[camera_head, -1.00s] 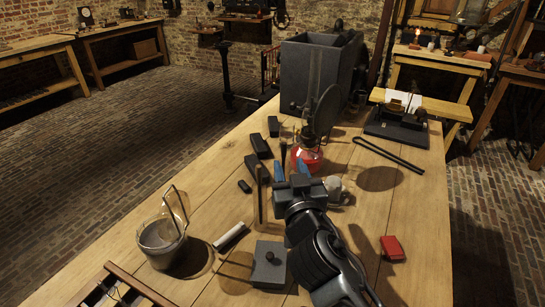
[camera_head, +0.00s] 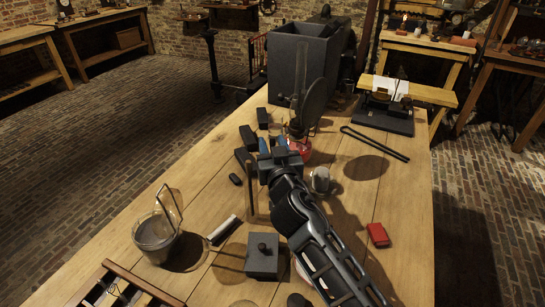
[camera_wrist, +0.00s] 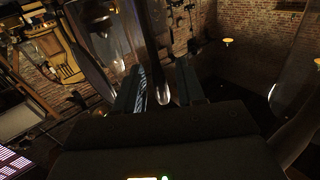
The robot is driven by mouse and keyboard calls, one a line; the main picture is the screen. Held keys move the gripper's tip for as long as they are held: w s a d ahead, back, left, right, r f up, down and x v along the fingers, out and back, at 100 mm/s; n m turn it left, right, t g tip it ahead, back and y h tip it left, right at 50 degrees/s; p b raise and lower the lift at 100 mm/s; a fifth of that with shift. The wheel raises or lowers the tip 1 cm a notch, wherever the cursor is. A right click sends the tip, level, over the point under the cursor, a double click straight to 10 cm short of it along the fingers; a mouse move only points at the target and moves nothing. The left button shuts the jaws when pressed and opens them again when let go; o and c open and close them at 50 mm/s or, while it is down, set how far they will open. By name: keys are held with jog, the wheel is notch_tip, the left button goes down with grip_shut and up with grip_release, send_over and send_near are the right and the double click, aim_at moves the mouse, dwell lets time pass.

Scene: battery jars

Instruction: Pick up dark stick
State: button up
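I cannot tell which one the task names. My gripper (camera_head: 273,144) is above the table, just right of these sticks, with its blue-marked fingers pointing away.
A red-based apparatus with a dark disc (camera_head: 313,103) stands close beyond my gripper. A grey tank (camera_head: 302,68) is behind it. A glass jar (camera_head: 156,236), a grey lidded box (camera_head: 262,262) and a red box (camera_head: 378,235) are nearer. Black tongs (camera_head: 375,144) lie at right.

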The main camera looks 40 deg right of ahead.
grip_shut()
jog(key=shift+r, duration=0.1)
